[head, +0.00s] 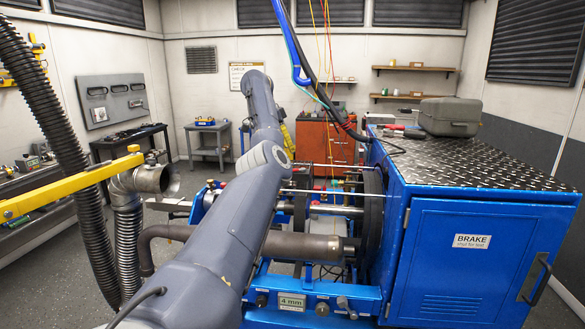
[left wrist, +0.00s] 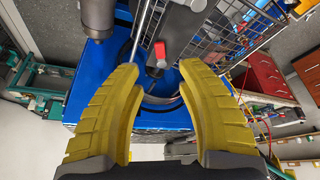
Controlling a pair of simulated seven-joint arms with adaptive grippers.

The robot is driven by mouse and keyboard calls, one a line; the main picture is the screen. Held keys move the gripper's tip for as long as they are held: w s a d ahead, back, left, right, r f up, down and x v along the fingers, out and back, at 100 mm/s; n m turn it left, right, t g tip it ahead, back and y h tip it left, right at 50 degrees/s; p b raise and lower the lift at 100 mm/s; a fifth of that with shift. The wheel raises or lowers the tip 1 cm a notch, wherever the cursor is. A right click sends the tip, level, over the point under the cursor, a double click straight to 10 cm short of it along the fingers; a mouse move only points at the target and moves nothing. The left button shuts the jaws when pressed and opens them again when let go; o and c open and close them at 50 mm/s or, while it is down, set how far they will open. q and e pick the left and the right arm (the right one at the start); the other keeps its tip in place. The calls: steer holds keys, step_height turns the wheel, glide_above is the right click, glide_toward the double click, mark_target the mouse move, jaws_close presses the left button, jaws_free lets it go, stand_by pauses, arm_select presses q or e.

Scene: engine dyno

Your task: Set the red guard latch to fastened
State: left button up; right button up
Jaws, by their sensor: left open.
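In the left wrist view, a small red handle (left wrist: 160,52) stands out beside a grey plate; I take it to be the guard latch. The wire mesh guard (left wrist: 240,28) is to its right. My left gripper (left wrist: 160,70) is open, its two yellow fingers apart and nothing between them. The red handle shows just beyond the gap between the fingertips; I see no contact. In the head view, the left gripper's yellow part (head: 287,139) shows only in small part behind my arm. I cannot tell the latch's setting. My right gripper is not in view.
A blue brake cabinet (head: 475,255) with a tread-plate top stands at the right. A brown exhaust pipe (head: 300,246) runs low across the rig. A yellow beam (head: 70,188) and a black hose (head: 60,140) are at the left. A red tool chest (head: 325,143) stands behind.

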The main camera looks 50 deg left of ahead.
mark_target(298, 170)
arm_select(q)
steer(key=shift+x, duration=3.9)
jaws_close()
